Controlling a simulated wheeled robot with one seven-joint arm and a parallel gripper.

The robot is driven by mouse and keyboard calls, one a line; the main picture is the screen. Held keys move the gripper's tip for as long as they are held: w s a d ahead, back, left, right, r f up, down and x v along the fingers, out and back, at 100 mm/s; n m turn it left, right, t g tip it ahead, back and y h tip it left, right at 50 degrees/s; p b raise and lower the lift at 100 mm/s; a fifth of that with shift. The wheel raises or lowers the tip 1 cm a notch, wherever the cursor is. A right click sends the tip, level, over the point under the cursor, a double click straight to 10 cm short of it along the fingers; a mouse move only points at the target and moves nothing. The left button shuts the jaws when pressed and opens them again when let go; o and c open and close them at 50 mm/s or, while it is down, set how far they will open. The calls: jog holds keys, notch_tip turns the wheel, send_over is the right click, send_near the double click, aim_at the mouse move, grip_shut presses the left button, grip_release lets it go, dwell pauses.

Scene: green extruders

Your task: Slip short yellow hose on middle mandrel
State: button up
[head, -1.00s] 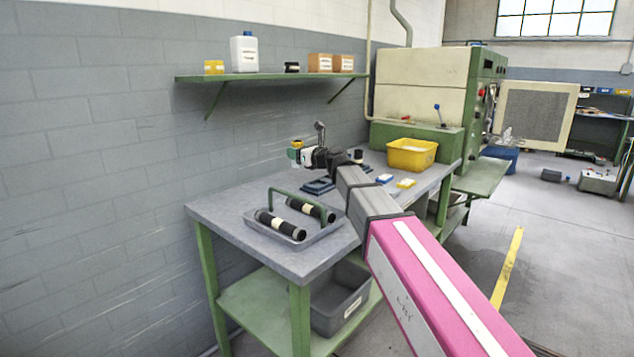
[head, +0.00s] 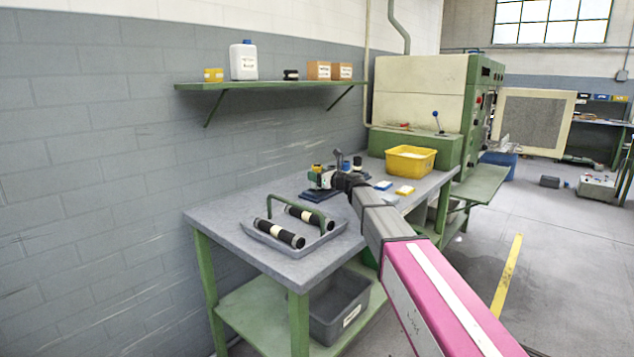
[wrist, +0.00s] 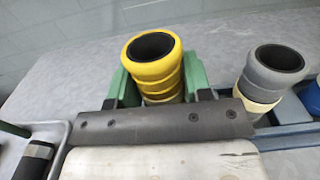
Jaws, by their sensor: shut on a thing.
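My gripper (wrist: 153,88) has its green fingers shut around the short yellow hose (wrist: 158,62). The hose stands roughly upright between the fingers, its open dark top toward the wrist camera. In the head view my gripper (head: 320,177) is small, above the blue rack (head: 313,194) on the workbench. To the right in the wrist view stands a grey tubular piece (wrist: 270,80) with a cream band, apart from the yellow hose. I cannot tell which thing is the middle mandrel. The lower end of the yellow hose is hidden.
A grey tray (head: 262,240) with a green handle and two black rolls lies at the bench's near end. A yellow bin (head: 411,160) stands at the far end, with small blue and yellow pieces in front. A shelf (head: 275,83) runs along the wall above.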

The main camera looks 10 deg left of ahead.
jog(key=shift+f, duration=1.15)
jog(key=shift+f, duration=0.1)
jog(key=o, duration=1)
jog(key=shift+o, duration=0.2)
jog(key=shift+s+d, duration=0.1)
jog(key=v, duration=1.1)
jog(key=shift+s+d, duration=0.25)
jog(key=shift+d, duration=0.05)
jog(key=shift+d, duration=0.1)
